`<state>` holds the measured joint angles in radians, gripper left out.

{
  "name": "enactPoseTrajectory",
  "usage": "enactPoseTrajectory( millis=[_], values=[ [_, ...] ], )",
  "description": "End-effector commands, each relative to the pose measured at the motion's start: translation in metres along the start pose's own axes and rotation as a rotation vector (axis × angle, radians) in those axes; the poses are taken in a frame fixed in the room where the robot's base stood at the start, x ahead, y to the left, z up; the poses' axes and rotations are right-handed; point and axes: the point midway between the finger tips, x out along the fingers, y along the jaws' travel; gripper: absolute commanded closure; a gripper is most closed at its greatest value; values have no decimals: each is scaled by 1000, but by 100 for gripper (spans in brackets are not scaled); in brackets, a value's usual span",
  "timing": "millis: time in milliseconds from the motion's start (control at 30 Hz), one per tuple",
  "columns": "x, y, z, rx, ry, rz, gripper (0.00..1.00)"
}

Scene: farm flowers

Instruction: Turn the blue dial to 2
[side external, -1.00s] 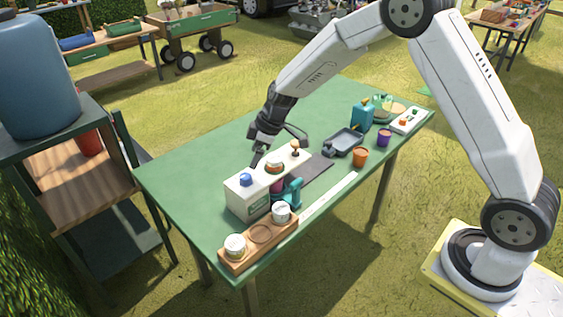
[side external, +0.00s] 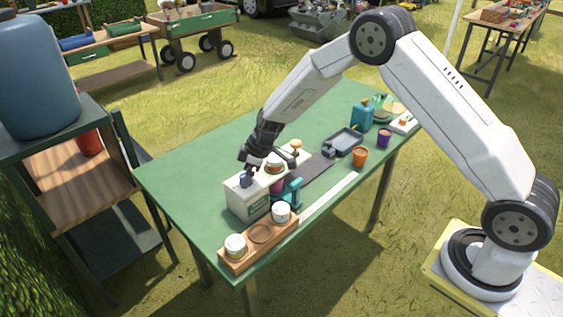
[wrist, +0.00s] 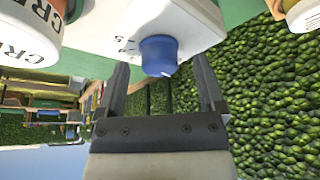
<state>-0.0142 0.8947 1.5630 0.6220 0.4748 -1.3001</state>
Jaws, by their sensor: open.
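The blue dial (wrist: 158,55) sits on the white box (wrist: 198,22), and dark numbers show beside it in the wrist view. In the side view the dial (side external: 246,180) is at the left end of the white box (side external: 240,200), partly covered by my gripper. My gripper (side external: 247,172) is at the dial. In the wrist view the two fingers of my gripper (wrist: 160,75) are apart, one on each side of the dial. I cannot tell whether they touch it. The dial's exact setting is too unclear to read.
A wooden rack (side external: 260,246) with two white-lidded jars stands in front of the box. A teal object (side external: 291,191) is close to the box's front. A grey tray (side external: 344,142), an orange pot (side external: 360,156) and a purple pot (side external: 384,138) stand farther right. The table's (side external: 185,180) left part is clear.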

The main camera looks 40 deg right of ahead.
Motion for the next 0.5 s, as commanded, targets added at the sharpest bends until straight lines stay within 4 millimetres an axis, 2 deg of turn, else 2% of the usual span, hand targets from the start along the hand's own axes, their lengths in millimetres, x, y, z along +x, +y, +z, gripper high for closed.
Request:
enactPoseTrajectory(
  millis=[400, 467, 500],
  values=[
    [5, 0, 0, 0, 0, 1, 12],
    [5, 0, 0, 0, 0, 1, 31],
    [5, 0, 0, 0, 0, 1, 44]
  ],
)
